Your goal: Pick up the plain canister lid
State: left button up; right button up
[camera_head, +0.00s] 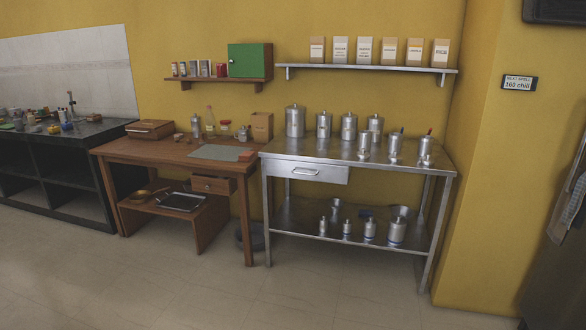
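Several steel canisters stand on the steel table (330,155). The largest canister (295,123) is at the back left, with a knobbed lid on it. Others stand to its right, including a back-row canister (348,127) and a canister at the right (396,147). The canister at the far right (425,150) has something red at its top. Smaller steel canisters, such as one at the right (397,232), stand on the lower shelf, some with blue near the base. I cannot tell which lid is the plain one. Neither of my grippers is in view.
The steel table has a drawer (305,172). A wooden table (150,150) with bottles and a mat (220,152) stands to its left. A dark counter (50,140) is farther left. Wall shelf (370,68) holds labelled boxes. The floor (200,285) in front is clear.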

aim_at(361, 154)
jog(key=u, duration=0.35)
jog(key=i, duration=2.45)
jog(key=z, duration=1.3)
jog(key=i, duration=1.25)
jog(key=z, duration=1.25)
